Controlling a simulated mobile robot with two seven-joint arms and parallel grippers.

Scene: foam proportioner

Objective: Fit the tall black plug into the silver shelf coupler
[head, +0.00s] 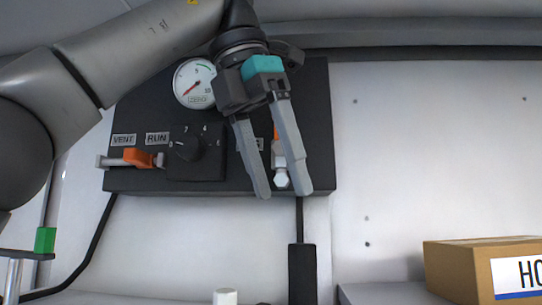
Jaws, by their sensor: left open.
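My left gripper (283,191) is open, its two grey fingers pointing down in front of the dark wall panel. A white-silver fitting with an orange part (281,180) shows between the fingers, partly hidden by them; I cannot tell whether they touch it. A tall black block (302,273) stands upright below the panel, under a black cable, and is cut off by the bottom edge. I cannot tell whether it is the tall black plug. No silver shelf coupler can be made out with certainty. My right gripper is not in view.
The panel (225,187) carries a gauge (195,83), a black knob (188,146) and an orange-handled valve (137,157). A white cylinder top (225,297) shows at the bottom. A cardboard box (460,268) stands lower right. A green block (45,240) is lower left. The right wall area is clear.

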